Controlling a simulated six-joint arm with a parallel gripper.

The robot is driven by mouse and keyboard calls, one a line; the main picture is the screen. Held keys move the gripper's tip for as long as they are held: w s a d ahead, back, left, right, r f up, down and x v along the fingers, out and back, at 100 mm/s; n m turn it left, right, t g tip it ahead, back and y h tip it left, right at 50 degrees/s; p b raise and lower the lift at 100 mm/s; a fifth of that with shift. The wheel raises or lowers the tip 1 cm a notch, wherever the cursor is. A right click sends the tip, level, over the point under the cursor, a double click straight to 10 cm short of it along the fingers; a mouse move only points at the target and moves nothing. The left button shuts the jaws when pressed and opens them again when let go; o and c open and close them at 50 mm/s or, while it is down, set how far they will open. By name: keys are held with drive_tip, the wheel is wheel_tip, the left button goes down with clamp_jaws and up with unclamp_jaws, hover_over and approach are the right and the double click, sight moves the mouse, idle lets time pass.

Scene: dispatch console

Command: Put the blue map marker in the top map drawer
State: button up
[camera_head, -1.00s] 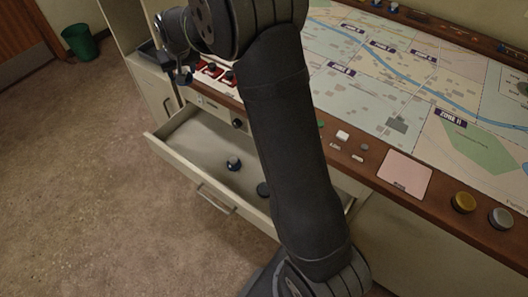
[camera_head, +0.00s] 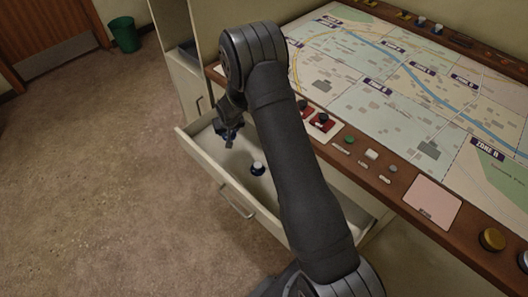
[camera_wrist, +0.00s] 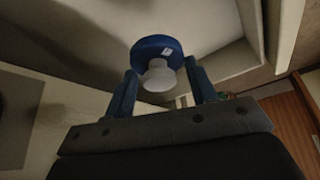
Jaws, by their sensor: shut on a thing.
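My gripper (camera_head: 228,138) is over the far left end of the open, cream map drawer (camera_head: 190,140). It is shut on a blue map marker (camera_wrist: 158,47), a blue round piece with a white knob, which shows between the blue fingertips in the wrist view. In the head view the held marker is small and dark against my gripper, and I cannot tell its exact height above the drawer floor. My arm hides part of the drawer's middle.
The console top with its large map (camera_head: 350,90) lies right of the drawer. Red blocks (camera_head: 320,122) with dark knobs and small buttons line its front edge. A cabinet wall rises behind the drawer. A green bin (camera_head: 123,34) stands far off. The floor at left is clear.

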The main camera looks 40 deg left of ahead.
sight(232, 151)
wheel_tip(232, 151, down, 10)
drive_tip(key=shift+r, duration=0.1)
idle(0.4)
drive_tip(key=o, duration=1)
drive_tip(key=shift+c, duration=0.2)
drive_tip(key=shift+r, duration=0.2)
drive_tip(key=v, duration=1.1)
drive_tip(key=shift+d+r, duration=0.15)
drive_tip(key=shift+r, duration=0.1)
drive_tip(key=shift+s, duration=0.1)
